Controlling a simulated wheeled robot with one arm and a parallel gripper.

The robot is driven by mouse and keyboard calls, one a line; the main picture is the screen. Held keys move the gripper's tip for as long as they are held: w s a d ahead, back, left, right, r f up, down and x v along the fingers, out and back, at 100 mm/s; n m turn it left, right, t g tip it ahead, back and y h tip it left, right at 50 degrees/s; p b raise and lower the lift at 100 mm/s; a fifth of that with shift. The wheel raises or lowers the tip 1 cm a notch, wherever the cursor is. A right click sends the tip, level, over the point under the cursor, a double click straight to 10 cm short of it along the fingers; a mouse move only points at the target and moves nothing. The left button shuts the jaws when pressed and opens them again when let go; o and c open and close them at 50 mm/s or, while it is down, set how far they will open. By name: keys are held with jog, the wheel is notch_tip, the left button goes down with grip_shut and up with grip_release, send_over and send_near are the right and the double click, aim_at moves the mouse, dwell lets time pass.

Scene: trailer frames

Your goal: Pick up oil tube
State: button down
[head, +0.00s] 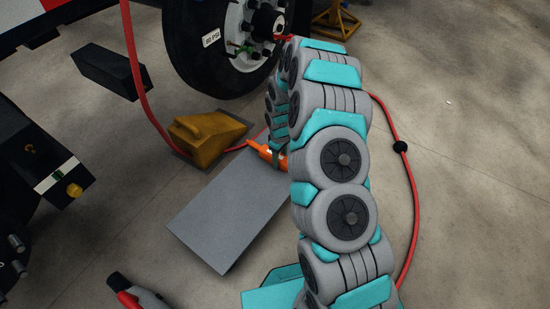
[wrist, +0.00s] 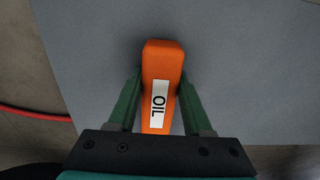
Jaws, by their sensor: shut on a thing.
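The oil tube is orange with a white label reading "OIL". It shows in the wrist view (wrist: 162,62) between the two green fingers of my gripper (wrist: 160,85), which are shut on its sides. In the head view the orange tube (head: 266,155) is partly visible at the far edge of the grey board, just left of my arm. My gripper is mostly hidden behind my arm there. Whether the tube touches the board or is lifted cannot be told.
A grey board (head: 220,215) lies on the concrete floor. A yellow wheel chock (head: 207,138) stands at its upper left, near a large wheel (head: 215,45). A red hose (head: 415,215) runs along the floor on the right. The floor at far right is clear.

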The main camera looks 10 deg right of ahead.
aim_at(280, 157)
jog(key=shift+r, duration=0.15)
jog(key=shift+r, duration=0.6)
notch_tip(280, 157, up, 2)
jog(key=shift+w+r+p, duration=0.1)
jog(key=shift+r+p, duration=0.1)
jog(key=shift+p, duration=0.15)
jog(key=s+r+p, duration=0.1)
jog(key=s, duration=1.5)
jog(key=shift+s+a, duration=0.15)
jog(key=shift+a, duration=0.1)
jog(key=shift+r, duration=0.1)
